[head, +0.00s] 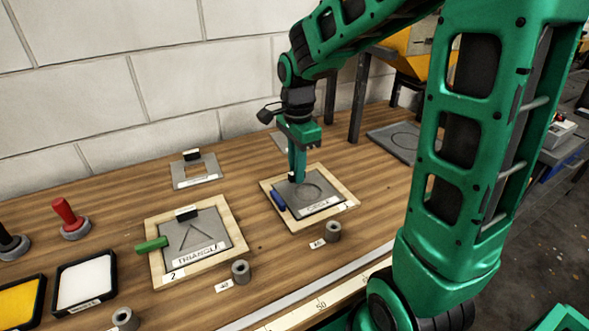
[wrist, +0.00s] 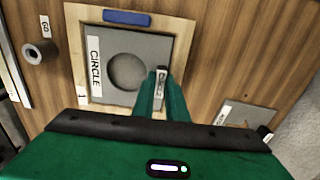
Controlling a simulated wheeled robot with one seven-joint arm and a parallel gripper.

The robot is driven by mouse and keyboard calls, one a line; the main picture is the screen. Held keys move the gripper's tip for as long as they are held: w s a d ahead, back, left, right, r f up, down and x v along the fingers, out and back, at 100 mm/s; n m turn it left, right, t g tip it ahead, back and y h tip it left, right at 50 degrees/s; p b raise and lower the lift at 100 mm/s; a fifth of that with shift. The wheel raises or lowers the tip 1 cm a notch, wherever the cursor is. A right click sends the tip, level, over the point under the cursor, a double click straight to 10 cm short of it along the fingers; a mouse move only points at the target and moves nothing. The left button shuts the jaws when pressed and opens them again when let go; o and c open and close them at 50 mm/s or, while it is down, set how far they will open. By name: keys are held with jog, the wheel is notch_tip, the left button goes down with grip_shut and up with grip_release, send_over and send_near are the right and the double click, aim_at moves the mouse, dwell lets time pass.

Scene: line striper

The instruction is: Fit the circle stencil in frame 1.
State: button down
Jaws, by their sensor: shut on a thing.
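The grey circle stencil (head: 318,188), labelled CIRCLE, lies within the border of wooden frame 1 (head: 333,215). I cannot tell whether it is fully flat in it. In the wrist view the stencil (wrist: 103,88) shows its round hole, with frame 1 (wrist: 72,60) around it. My gripper (head: 295,178) points down and is shut on the stencil's small dark handle block at its back edge; the fingers also show in the wrist view (wrist: 160,95). A blue clamp (head: 278,200) sits on the frame's left side and also shows in the wrist view (wrist: 127,17).
Frame 2 (head: 158,265) holds the triangle stencil (head: 205,237), with a green clamp (head: 152,244) at its left. Another stencil (head: 208,179) lies near the wall. Grey weights (head: 333,231) (head: 240,272) stand in front. A circle-marked plate (head: 385,135) lies right; black posts stand behind.

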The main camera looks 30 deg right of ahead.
jog(key=shift+r, duration=1)
jog(key=shift+f, duration=1)
dwell(1.2)
jog(key=c, duration=1.7)
grip_release()
jog(key=shift+o, duration=0.3)
jog(key=shift+r, duration=4)
